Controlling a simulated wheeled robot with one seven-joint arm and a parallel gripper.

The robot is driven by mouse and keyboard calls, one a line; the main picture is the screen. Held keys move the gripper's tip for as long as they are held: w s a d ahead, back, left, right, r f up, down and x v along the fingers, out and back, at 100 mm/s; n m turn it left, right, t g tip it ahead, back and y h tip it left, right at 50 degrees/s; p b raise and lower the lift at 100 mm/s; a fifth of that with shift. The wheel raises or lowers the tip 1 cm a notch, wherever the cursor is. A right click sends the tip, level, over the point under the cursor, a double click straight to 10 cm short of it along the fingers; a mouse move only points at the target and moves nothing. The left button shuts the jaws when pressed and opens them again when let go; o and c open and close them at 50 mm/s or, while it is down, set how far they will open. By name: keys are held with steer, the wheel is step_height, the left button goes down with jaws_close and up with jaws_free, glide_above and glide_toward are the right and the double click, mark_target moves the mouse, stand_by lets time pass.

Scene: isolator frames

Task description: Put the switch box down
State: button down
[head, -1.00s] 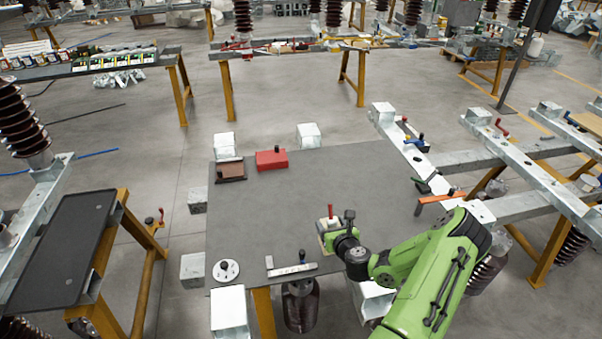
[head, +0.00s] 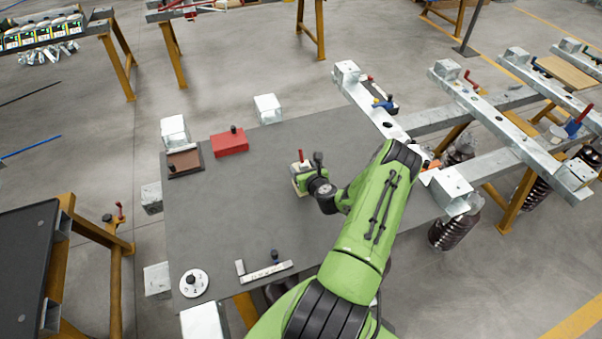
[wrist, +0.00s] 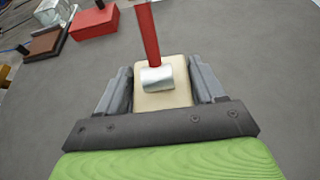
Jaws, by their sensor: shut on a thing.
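The switch box is a small cream box with a red lever on a silver collar. In the wrist view the switch box (wrist: 163,97) sits between the two grey fingers of my gripper (wrist: 162,88), which is shut on its sides. In the head view the switch box (head: 299,180) is over the middle of the grey table (head: 240,215), with my gripper (head: 305,184) at its right side. Its underside is hidden, so I cannot tell whether it touches the table.
A red box (head: 230,143) and a brown tray (head: 185,162) lie at the table's back left. A white dial (head: 194,283) and a metal angle piece (head: 264,271) lie near the front. A steel beam frame (head: 375,105) stands at the right. The table between is bare.

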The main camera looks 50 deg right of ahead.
steer(key=shift+f, duration=0.75)
steer(key=shift+f, duration=0.15)
steer(key=shift+c, duration=2.4)
jaws_free()
steer(key=shift+f, duration=0.1)
steer(key=o, duration=0.3)
steer(key=shift+o, duration=0.2)
